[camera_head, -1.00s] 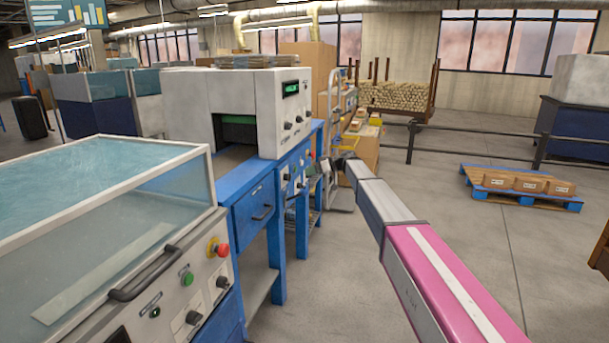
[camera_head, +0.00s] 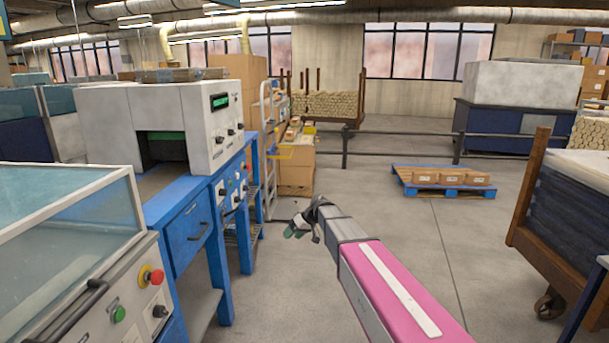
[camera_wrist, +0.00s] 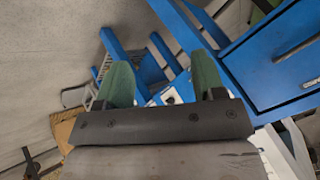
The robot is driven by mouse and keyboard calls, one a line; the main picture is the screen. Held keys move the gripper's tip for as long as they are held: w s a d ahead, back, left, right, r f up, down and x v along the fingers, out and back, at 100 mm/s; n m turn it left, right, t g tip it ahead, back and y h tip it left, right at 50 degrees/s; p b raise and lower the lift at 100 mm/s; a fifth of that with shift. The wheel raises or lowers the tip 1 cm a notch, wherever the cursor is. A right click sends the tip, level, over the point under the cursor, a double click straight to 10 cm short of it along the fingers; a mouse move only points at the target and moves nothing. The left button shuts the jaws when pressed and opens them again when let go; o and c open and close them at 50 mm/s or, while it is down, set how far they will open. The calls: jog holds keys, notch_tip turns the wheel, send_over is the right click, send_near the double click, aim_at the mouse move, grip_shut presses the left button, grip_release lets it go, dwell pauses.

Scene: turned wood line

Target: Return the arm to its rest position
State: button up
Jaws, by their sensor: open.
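My arm, with a pink link and a grey forearm, reaches forward in the head view. My gripper (camera_head: 298,230) is at its end, over open floor to the right of the blue workbench (camera_head: 186,228). In the wrist view the two green fingers of my gripper (camera_wrist: 163,85) stand well apart with nothing between them. Behind them the wrist view shows the blue bench's drawer front (camera_wrist: 275,60) and legs, at a steep tilt. I see no contact between the gripper and the bench.
A white machine (camera_head: 150,125) stands on the bench, and a glass-covered machine (camera_head: 65,220) is at front left. A blue pallet with boxes (camera_head: 445,181) lies beyond, near a railing (camera_head: 400,137). A wooden cart (camera_head: 575,195) stands at right. The middle floor is clear.

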jog(key=s+d+f+m+h, duration=0.4)
jog(key=s+d, duration=0.8)
jog(key=s, duration=0.1)
jog(key=s+d+f+m+h, duration=0.3)
jog(key=s+d+f+m, duration=0.1)
jog(key=s+d, duration=0.8)
jog(key=shift+s+d+f+g+h, duration=0.2)
jog(key=shift+s+f+g+h, duration=0.15)
jog(key=shift+s, duration=0.8)
